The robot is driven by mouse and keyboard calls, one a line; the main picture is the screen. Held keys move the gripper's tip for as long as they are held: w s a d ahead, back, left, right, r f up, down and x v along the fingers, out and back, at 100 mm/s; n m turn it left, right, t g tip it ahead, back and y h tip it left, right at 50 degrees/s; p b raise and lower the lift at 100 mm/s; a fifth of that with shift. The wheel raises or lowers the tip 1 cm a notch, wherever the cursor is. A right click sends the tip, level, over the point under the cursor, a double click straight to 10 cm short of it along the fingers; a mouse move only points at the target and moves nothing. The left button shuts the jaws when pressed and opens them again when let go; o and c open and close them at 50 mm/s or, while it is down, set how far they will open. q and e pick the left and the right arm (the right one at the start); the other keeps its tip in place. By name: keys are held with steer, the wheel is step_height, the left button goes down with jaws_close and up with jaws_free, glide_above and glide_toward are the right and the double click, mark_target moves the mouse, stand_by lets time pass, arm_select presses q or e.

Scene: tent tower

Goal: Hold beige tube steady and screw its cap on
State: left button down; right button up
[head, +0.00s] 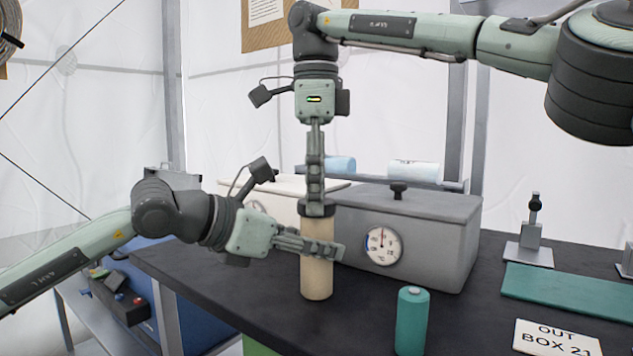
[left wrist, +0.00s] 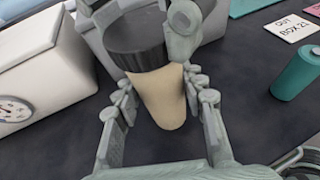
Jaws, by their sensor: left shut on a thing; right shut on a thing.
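The beige tube (head: 317,279) stands upright on the dark bench, and it also shows in the left wrist view (left wrist: 162,98). Its dark ridged cap (head: 316,209) sits at the top of the tube; the cap shows in the left wrist view too (left wrist: 135,40). Whether the cap is fully seated I cannot tell. My left gripper (head: 322,249) is shut around the tube's middle from the left. My right gripper (head: 316,190) points straight down from above and is shut on the cap.
A grey box with a dial (head: 430,230) stands just behind the tube. A teal cylinder (head: 411,320) stands in front to the right. A teal mat (head: 570,294) and an "OUT BOX 21" sign (head: 556,337) lie at the right. A small stand (head: 531,240) is behind the mat.

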steer(key=shift+f, duration=0.65)
stand_by(0.5)
